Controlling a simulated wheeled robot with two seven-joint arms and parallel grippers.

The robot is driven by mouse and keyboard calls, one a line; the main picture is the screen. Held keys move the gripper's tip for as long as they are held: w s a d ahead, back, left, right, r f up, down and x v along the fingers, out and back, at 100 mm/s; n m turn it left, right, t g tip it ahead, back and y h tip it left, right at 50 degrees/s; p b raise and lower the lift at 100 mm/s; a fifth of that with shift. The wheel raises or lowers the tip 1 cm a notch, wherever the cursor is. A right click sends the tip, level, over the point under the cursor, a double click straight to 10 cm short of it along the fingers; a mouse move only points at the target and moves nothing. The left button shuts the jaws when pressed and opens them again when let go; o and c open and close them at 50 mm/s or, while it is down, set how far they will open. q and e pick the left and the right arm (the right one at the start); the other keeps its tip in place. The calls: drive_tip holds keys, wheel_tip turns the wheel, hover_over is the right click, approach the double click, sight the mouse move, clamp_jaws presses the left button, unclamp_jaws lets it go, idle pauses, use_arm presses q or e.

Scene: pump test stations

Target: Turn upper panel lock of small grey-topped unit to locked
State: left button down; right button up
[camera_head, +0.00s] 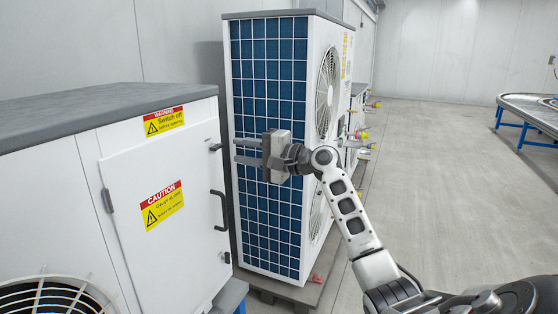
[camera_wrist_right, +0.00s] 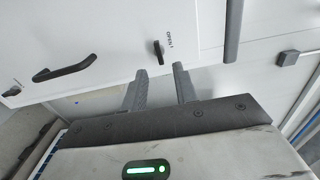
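The small grey-topped unit (camera_head: 160,200) stands at the left of the head view, with a white front panel carrying yellow-and-red labels. Its upper panel lock (camera_head: 215,147) is a small dark knob near the panel's top right edge; it also shows in the right wrist view (camera_wrist_right: 158,50), beside small black lettering I cannot read surely. My right gripper (camera_head: 250,151) is open and empty. Its two grey fingers point toward the panel, apart from the lock; in the wrist view the fingertips (camera_wrist_right: 160,75) lie just below the knob. My left gripper is not in view.
A dark handle (camera_head: 223,210) and a lower lock (camera_head: 226,257) sit below the upper lock on the panel. A tall unit with a blue grid face (camera_head: 268,225) stands behind my right gripper. Grey floor (camera_head: 440,160) is free at the right.

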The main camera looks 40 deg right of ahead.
drive_tip(key=b+v, duration=0.2)
drive_tip(key=v, duration=0.8)
drive_tip(key=shift+s+d, duration=0.15)
drive_tip(key=shift+s, duration=0.2)
drive_tip(key=s+a+f+n+g+h, duration=0.15)
drive_tip(key=a+f, duration=0.25)
drive_tip(key=f, duration=0.6)
drive_tip(key=a+f+n+g+h, duration=0.1)
drive_tip(key=a+f+n+g, duration=0.2)
drive_tip(key=f, duration=0.6)
drive_tip(key=s+a+f+n+g+h, duration=0.15)
drive_tip(key=a+f, duration=0.35)
drive_tip(key=f, duration=0.5)
drive_tip(key=s+a+f+n, duration=0.5)
drive_tip(key=s+a, duration=0.3)
drive_tip(key=a, duration=0.1)
drive_tip(key=s+a+f+n, duration=0.5)
drive_tip(key=s+a, duration=0.3)
drive_tip(key=a, duration=0.2)
drive_tip(key=shift+a+f+n, duration=0.3)
drive_tip(key=shift+a, duration=0.05)
